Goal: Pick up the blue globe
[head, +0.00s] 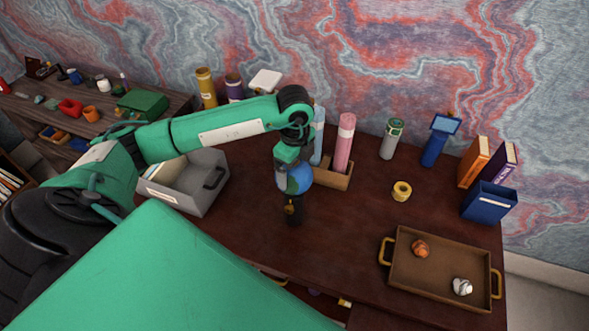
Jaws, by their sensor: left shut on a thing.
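The blue globe (299,178) has green patches and a dark stand with a small brass part below it. It is near the middle of the dark red-brown desk (260,235). My left gripper (286,176) comes down from above and is shut on the globe, covering its left side. The globe looks upright. I cannot tell whether its stand touches the desk. My right gripper is not in view.
A grey box (196,182) stands to the left. Pink and blue rolls stand in a wooden holder (336,177) just behind the globe. A brown tray (405,282), a yellow ring (401,191) and a blue bin (488,203) are to the right.

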